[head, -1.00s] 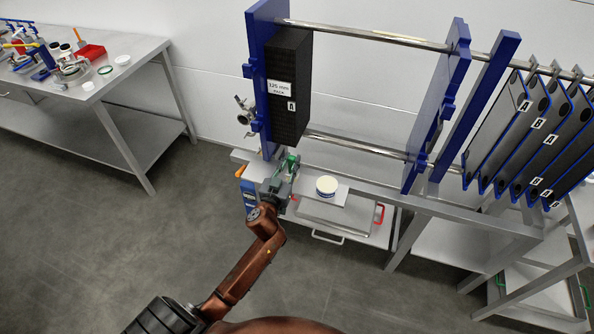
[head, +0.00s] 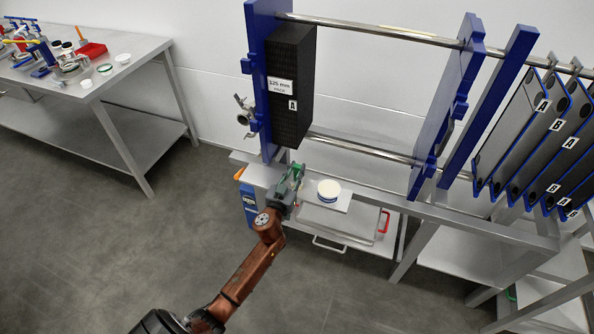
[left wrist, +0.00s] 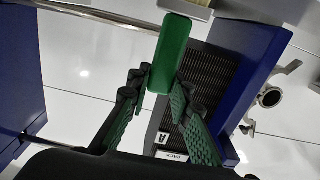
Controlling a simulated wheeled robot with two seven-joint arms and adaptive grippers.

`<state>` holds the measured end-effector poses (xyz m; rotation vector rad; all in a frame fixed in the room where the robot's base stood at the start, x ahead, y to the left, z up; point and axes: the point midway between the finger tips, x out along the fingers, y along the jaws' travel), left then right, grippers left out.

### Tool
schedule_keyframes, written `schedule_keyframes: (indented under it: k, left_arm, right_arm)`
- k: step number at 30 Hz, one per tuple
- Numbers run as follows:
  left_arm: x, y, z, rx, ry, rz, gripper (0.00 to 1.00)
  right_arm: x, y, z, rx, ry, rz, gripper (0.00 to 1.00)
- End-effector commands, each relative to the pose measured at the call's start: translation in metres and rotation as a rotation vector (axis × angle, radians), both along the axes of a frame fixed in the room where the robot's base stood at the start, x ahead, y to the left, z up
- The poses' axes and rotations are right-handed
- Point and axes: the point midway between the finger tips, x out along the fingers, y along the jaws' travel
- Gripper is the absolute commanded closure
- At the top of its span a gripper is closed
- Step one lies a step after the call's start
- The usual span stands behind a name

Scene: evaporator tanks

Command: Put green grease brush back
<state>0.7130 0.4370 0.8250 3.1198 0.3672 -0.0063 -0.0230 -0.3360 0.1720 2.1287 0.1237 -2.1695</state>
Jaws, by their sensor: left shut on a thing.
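My left gripper (head: 292,176) is shut on the green grease brush (head: 297,171), near the bench's left end and below the black pack. In the left wrist view the brush (left wrist: 172,50) shows as a green block sticking out past the fingertips (left wrist: 160,86). A white tub with a blue band (head: 328,190) stands on a pale mat (head: 341,205) just right of the gripper. My right gripper is not in view.
The blue frame (head: 258,80) and black pack (head: 290,85) rise behind the gripper. Steel rails (head: 370,34) cross above the bench. Several hanging plates (head: 525,130) are at right. Another table (head: 120,85) with small items is at far left. Open floor lies in front.

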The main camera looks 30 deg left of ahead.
Motion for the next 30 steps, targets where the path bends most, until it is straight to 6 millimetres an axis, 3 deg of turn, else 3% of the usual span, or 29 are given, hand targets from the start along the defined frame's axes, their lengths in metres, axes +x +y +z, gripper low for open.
schedule_keyframes:
  k: [6, 7, 14, 25, 30]
  left_arm:
    - [0.0, 0.0, -0.005, -0.002, 0.0, 0.0, 1.0]
    - [0.0, 0.0, -0.005, -0.001, 0.001, 0.0, 0.8]
    - [0.0, 0.0, -0.003, -0.001, 0.0, 0.0, 0.64]
    - [0.0, 0.0, 0.003, 0.001, -0.001, 0.001, 0.63]
    - [-0.028, -0.006, 0.001, -0.003, 0.001, 0.001, 0.63]
  right_arm:
    - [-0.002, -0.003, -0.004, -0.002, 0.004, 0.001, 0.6]
    - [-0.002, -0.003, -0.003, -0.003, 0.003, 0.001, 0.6]
    - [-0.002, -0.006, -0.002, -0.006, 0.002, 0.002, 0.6]
    - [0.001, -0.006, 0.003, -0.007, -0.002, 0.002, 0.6]
    - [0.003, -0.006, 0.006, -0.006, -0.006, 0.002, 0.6]
